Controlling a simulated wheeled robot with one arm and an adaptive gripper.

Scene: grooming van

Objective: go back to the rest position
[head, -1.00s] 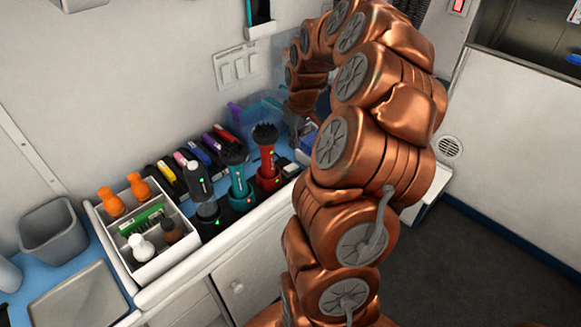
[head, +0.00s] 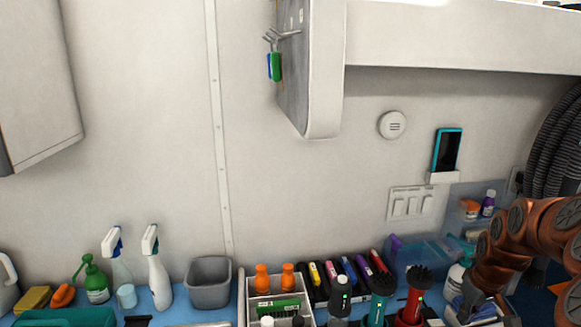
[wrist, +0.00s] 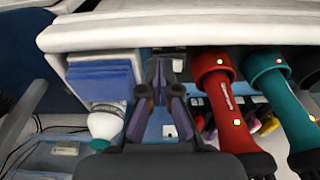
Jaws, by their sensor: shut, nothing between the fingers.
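My gripper (wrist: 160,75) shows in the wrist view with its two dark fingers together and nothing between them. It is over the counter, beside the red clipper (wrist: 222,95) and close to a blue stack (wrist: 103,82) and a white bottle (wrist: 106,122). In the head view my copper arm comes in from the lower right and bends down to the counter; the fingers are not clear there. The red clipper (head: 413,296) stands upright just left of the arm's end, with the teal clipper (head: 378,298) left of it.
A white divided caddy (head: 248,306) and a grey bin (head: 209,284) stand farther left on the counter. Spray bottles (head: 157,272) stand beyond. A shelf (head: 460,38) overhangs the wall; a phone (head: 447,150) hangs below it.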

